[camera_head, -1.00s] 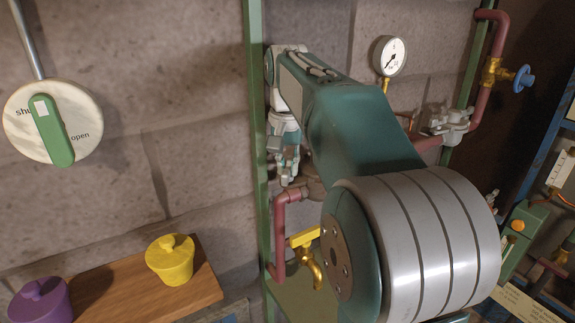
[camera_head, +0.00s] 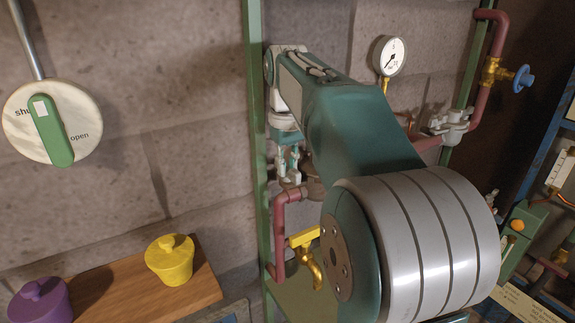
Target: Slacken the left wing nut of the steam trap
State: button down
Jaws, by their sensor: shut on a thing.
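My gripper (camera_head: 289,178) points down at the left end of the pipework, just right of the green upright. Its two fingers are close together, shut on a small part I take to be the left wing nut, which the fingertips hide. Right beside and below the fingertips is a dark bronze-brown fitting (camera_head: 315,190), partly covered by my arm; I cannot tell whether it belongs to the steam trap. A grey metal fitting with lobed parts (camera_head: 452,121) sits in the red pipe to the right of my arm.
My arm hides the middle of the pipework. A red pipe (camera_head: 278,230) runs down near a yellow tap (camera_head: 304,237). A pressure gauge (camera_head: 389,56) and blue-handled valve (camera_head: 523,79) are right. A shut/open dial (camera_head: 88,110) and shelf (camera_head: 206,283) with yellow pot (camera_head: 170,260) are left.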

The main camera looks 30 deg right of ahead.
jog(key=shift+w, duration=0.1)
dwell(0.4)
jog(key=c, duration=0.6)
grip_release()
jog(key=shift+c, duration=0.2)
notch_tip(320, 180, up, 12)
jog(key=shift+w+a+f, duration=0.1)
